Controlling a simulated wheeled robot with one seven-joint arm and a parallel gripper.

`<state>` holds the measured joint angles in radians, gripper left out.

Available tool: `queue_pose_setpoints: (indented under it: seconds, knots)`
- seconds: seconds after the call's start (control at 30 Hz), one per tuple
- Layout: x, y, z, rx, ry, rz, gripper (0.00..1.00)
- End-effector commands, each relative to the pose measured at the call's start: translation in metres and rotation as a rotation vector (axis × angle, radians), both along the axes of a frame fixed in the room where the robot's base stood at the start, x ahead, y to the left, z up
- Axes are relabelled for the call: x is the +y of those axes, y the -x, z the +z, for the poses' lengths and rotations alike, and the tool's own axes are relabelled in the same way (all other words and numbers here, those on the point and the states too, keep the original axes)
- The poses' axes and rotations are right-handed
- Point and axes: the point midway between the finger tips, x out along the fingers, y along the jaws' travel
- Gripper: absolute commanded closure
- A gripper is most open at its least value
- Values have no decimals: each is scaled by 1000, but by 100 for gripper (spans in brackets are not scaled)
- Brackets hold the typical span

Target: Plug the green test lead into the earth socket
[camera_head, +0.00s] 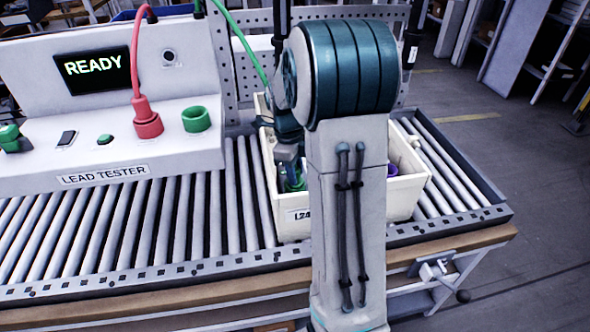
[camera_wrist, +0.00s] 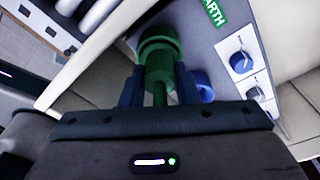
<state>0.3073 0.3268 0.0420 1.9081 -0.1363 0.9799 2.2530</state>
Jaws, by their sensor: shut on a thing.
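My gripper (camera_wrist: 158,88) is shut on the green plug (camera_wrist: 160,66) of the test lead. In the head view the green lead (camera_head: 240,38) runs down behind my arm into the cream bin, where my gripper (camera_head: 292,182) is low and mostly hidden by the arm. I cannot tell whether that ring is the socket, or how deep the plug sits.
The lead tester (camera_head: 80,140) reads "READY"; a red plug (camera_head: 147,120) stands on it beside an empty green socket (camera_head: 196,119). The bin's walls (camera_head: 408,190) surround the gripper. The roller conveyor (camera_head: 150,225) is clear at left.

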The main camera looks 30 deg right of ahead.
Motion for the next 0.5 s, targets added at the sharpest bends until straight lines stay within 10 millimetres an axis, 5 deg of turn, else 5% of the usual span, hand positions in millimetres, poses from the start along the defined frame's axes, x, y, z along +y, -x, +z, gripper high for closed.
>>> queue_pose_setpoints:
  seconds: [0.1,0.13,0.2,0.5]
  knots:
    - [0,0,0,0,0,0,96]
    - [0,0,0,0,0,0,66]
    - [0,0,0,0,0,0,47]
    - [0,0,1,0,0,0,46]
